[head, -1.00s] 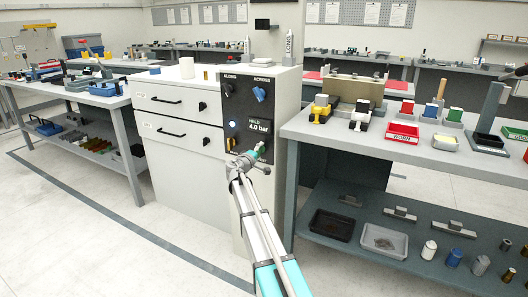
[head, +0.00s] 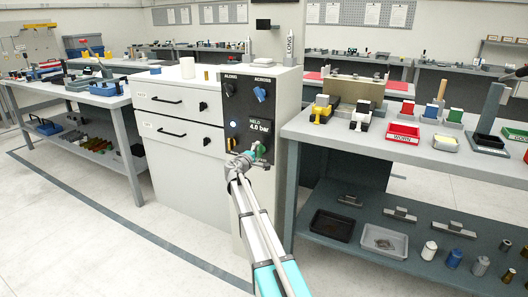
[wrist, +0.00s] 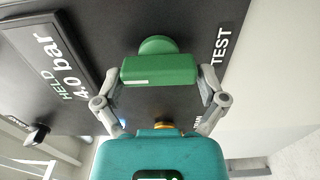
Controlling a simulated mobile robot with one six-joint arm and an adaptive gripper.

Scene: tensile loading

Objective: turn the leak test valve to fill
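The leak test valve has a green bar handle (wrist: 160,70) on a dark panel (wrist: 75,90). In the wrist view the handle lies across the picture, with the word TEST (wrist: 220,48) to its right. My gripper (wrist: 161,72) has one grey finger at each end of the handle. The fingers are apart and very close to the handle; I cannot tell whether they press on it. In the head view my gripper (head: 246,157) is at the lower panel and partly hides the green handle (head: 259,149). A FILL label is not readable.
A display (head: 260,125) above the valve reads HELD 4.0 bar. A black knob (head: 228,89) and a blue knob (head: 261,94) sit higher on the panel. A grey workbench (head: 330,150) stands close on the right, drawers (head: 180,135) on the left. Open floor lies at front left.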

